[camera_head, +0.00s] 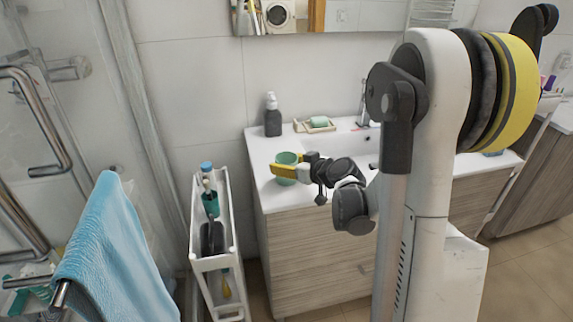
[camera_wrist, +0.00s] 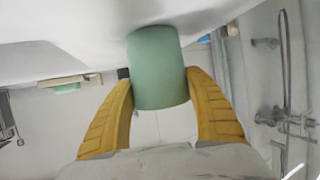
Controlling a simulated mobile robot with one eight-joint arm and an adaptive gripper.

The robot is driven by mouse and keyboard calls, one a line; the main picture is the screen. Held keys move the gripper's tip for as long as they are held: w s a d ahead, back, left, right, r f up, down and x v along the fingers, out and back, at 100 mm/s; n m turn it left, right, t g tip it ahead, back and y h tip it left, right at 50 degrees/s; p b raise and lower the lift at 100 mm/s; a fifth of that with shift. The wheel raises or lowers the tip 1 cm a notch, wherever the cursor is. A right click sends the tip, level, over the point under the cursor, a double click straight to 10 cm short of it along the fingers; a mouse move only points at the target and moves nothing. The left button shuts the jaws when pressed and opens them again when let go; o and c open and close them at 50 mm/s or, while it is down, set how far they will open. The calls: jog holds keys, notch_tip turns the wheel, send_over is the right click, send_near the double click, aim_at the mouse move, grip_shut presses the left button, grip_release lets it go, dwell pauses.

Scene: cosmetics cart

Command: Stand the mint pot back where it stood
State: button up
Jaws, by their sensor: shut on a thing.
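The mint pot (camera_head: 287,158) is at the front left of the white washbasin counter in the head view. My gripper (camera_head: 280,171) is closed around it, with a yellow finger crossing its side. In the wrist view the pot (camera_wrist: 158,70) sits between the two yellow fingers of my gripper (camera_wrist: 160,98). The wrist picture appears upside down, with the counter at the top. One end of the pot meets the white counter surface in that view. I cannot tell whether it rests on the counter or hangs just above. The pot looks about upright.
A dark soap dispenser (camera_head: 273,116) and a soap dish (camera_head: 316,125) with a green bar stand at the counter's back. A narrow white cart (camera_head: 196,252) holding bottles and brushes stands left of the vanity. A blue towel (camera_head: 112,250) hangs at the front left.

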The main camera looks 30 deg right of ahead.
jog(key=o, duration=1.3)
jog(key=shift+s+r+p, duration=0.1)
jog(key=shift+r+p, duration=0.2)
jog(key=shift+p, duration=0.1)
jog(key=p+v, duration=0.3)
jog(key=v, duration=0.8)
jog(key=s+a+r+g, duration=0.1)
jog(key=s+a+g, duration=0.15)
jog(key=a, duration=0.45)
jog(key=s+a+r+g, duration=0.15)
jog(key=s+a, duration=0.25)
jog(key=a, duration=0.4)
jog(key=s+a+g, duration=0.1)
jog(key=s, duration=0.2)
jog(key=s+a+r+h, duration=0.1)
jog(key=s, duration=0.3)
jog(key=s+a+m+g, duration=0.1)
jog(key=s+a, duration=0.1)
jog(key=s, duration=0.1)
jog(key=shift+s+a+r+g, duration=0.1)
jog(key=shift+s+r+g, duration=0.1)
jog(key=shift+g, duration=0.1)
